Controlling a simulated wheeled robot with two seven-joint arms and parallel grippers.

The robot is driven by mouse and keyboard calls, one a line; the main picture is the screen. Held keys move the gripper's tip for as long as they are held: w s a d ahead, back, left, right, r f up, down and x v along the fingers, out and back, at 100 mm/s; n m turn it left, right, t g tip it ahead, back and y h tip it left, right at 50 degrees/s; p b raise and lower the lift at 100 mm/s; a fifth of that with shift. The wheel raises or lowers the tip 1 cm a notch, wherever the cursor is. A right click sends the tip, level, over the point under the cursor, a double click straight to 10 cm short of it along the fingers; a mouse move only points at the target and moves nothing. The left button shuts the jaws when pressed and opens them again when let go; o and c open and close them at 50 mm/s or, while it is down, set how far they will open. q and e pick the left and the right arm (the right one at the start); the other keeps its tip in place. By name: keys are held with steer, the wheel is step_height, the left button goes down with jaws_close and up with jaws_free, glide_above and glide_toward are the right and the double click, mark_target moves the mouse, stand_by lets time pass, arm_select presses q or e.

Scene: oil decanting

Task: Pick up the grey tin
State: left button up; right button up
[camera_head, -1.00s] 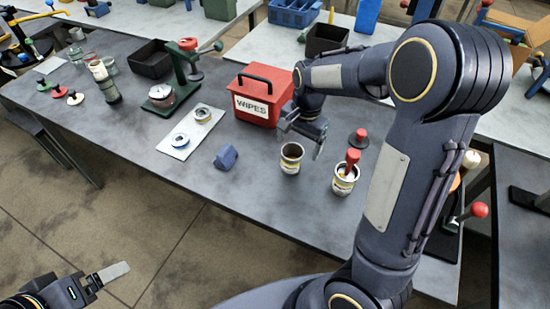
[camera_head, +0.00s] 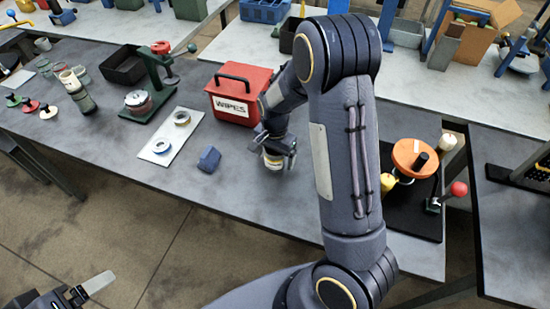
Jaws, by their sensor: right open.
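A small tin (camera_head: 273,161) with a pale, yellowish band stands on the dark grey worktable, in front of the red box. It seems to be the grey tin, but its colour is hard to make out under the gripper. My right gripper (camera_head: 275,149) is open and low over this tin, its fingers on either side of the upper part. I cannot tell if they touch it. My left gripper (camera_head: 84,290) is at the bottom left, away from the table, with one pale finger showing.
A red WIPES box (camera_head: 240,94) stands just behind my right gripper. A blue block (camera_head: 209,159) and a pale plate (camera_head: 160,148) with two rings lie to the left. An orange disc device (camera_head: 413,160) stands right of my arm. Bare table lies in front.

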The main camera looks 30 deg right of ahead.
steer(key=c, duration=1.2)
steer(key=shift+o, duration=0.2)
steer(key=shift+r, duration=0.1)
